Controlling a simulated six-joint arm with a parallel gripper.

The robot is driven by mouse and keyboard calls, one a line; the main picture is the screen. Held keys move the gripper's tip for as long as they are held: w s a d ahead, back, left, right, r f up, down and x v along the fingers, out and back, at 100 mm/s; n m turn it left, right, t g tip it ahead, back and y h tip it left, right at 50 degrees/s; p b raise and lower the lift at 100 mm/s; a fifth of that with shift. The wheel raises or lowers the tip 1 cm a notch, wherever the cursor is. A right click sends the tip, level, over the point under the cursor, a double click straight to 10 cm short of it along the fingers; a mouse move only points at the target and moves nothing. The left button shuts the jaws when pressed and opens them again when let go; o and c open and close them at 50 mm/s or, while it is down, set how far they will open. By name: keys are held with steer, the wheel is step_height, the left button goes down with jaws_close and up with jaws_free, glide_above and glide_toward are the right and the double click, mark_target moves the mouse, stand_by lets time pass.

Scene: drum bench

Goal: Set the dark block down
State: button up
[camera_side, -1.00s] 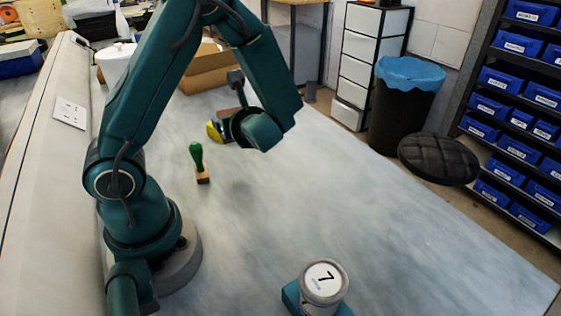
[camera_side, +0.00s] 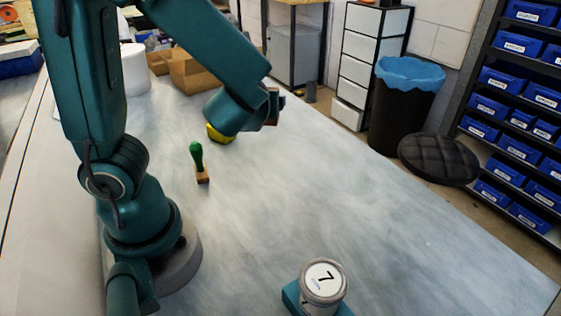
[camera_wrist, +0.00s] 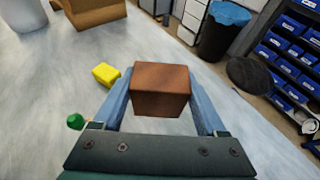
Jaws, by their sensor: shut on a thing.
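The dark block (camera_wrist: 160,92) is a reddish-brown cube between the two fingers of my gripper (camera_wrist: 160,72) in the wrist view. My gripper is shut on it. In the side view, my wrist hides most of the gripper, and only a small brown part of the block (camera_side: 273,104) shows past it, over the far part of the bench. The wrist view shows the bench surface around the block; I cannot tell exactly how high it is held.
A yellow block (camera_side: 215,134) and a green-handled stamp (camera_side: 198,162) stand near my wrist. Cardboard boxes (camera_side: 195,72) and a white tub (camera_side: 134,70) are at the back left. A can marked 7 (camera_side: 323,282) stands at the front. The bench's right middle is clear.

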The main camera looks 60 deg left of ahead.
steer(key=w+d+r+m+t+h, duration=0.1)
steer(key=d+r+m+t+h, duration=0.1)
steer(key=d, duration=0.5)
steer(key=s+f+n+g+y, duration=0.2)
steer(key=s+f+n+g, duration=0.25)
steer(key=n+g, duration=0.35)
steer(key=s+f+n+g+y, duration=0.1)
steer(key=s+f+n+g, duration=0.2)
steer(key=s+n+g, duration=0.5)
steer(key=d+f+n+g+h, duration=0.1)
steer(key=d+n+g+h, duration=0.65)
steer(key=n+h, duration=0.35)
steer(key=w+d+r+n+t+h, duration=0.2)
steer(key=w+n+t+h, duration=0.3)
steer(key=w+n+h, duration=0.5)
steer(key=w+a+n+t+h, duration=0.4)
steer(key=w+a+n+t, duration=0.3)
steer(key=a+n+t, duration=0.15)
steer(key=x, duration=0.4)
steer(key=w+x, duration=0.1)
steer(key=x, duration=0.3)
steer(key=w+x, duration=0.1)
steer(key=x, duration=0.4)
steer(key=shift+f, duration=2.35)
